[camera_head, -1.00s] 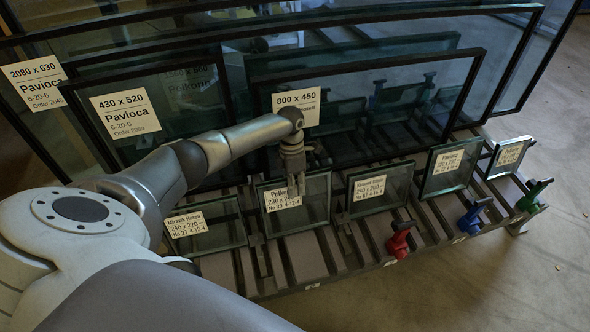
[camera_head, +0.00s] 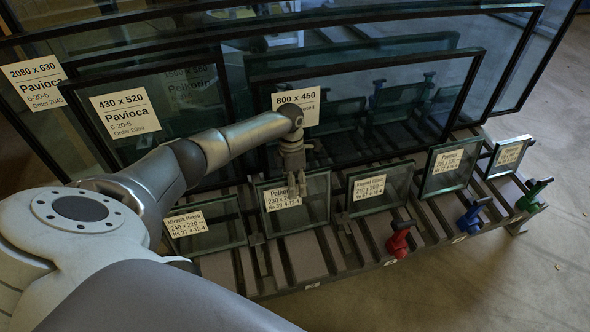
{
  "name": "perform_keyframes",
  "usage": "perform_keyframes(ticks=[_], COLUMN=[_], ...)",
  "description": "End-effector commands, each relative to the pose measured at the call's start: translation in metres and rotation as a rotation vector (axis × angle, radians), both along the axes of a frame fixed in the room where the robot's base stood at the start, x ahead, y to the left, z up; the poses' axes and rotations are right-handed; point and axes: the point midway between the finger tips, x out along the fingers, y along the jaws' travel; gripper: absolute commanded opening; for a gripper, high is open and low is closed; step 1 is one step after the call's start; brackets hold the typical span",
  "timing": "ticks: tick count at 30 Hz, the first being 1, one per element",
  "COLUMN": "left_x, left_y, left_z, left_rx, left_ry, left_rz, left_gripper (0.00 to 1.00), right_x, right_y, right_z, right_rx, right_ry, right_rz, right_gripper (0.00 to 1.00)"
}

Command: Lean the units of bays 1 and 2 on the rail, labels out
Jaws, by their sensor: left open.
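Several small dark-edged glass units stand in a row along the front of the rack, labels facing me. The leftmost unit (camera_head: 224,213), marked 240 x 220, leans back. The second unit (camera_head: 316,205), marked 230, has my left gripper (camera_head: 297,190) at its upper middle. That gripper is open, pointing down, its fingers over the glass just above and right of the label; I cannot tell whether they touch it. To the right are a 240-wide unit (camera_head: 397,181) and two smaller units (camera_head: 468,158) (camera_head: 519,155). Bay numbers and the rail cannot be made out. My right gripper is not in view.
Large framed panes, including the 430 x 520 one (camera_head: 170,110) and the 800 x 450 one (camera_head: 370,95), stand close behind the row. Red (camera_head: 399,241), blue (camera_head: 473,214) and green (camera_head: 533,195) clamps sit on the slatted rack's front edge. Bare floor lies at right.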

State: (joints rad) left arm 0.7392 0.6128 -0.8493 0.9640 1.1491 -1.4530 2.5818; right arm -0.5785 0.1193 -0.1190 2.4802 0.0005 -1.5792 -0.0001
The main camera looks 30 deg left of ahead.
Motion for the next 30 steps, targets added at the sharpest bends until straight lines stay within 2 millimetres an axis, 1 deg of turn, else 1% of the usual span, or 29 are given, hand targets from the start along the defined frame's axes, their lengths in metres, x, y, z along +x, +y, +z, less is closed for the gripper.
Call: perform_keyframes(ticks=[9,12,15,18,21,30], left_x=[0.012,0.015,0.017,0.018,0.018,0.018], left_y=[0.012,0.015,0.017,0.019,0.02,0.02], left_z=[0.065,0.083,0.097,0.105,0.109,0.109], left_rx=[0.0,-0.001,-0.002,-0.002,-0.001,-0.001], left_ry=[-0.008,-0.007,-0.007,-0.005,-0.004,-0.004], left_rz=[0.001,0.0,0.0,0.0,0.0,0.0], left_gripper=[0.43,0.43,0.43,0.43,0.43,0.43], right_x=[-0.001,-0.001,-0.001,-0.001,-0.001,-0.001], right_y=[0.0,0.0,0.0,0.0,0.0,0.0], right_z=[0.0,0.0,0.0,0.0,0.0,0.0], right_rx=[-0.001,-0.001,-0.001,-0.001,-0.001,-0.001], right_ry=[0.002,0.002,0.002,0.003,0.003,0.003], right_rz=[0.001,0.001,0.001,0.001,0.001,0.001], right_gripper=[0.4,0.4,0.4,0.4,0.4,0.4])
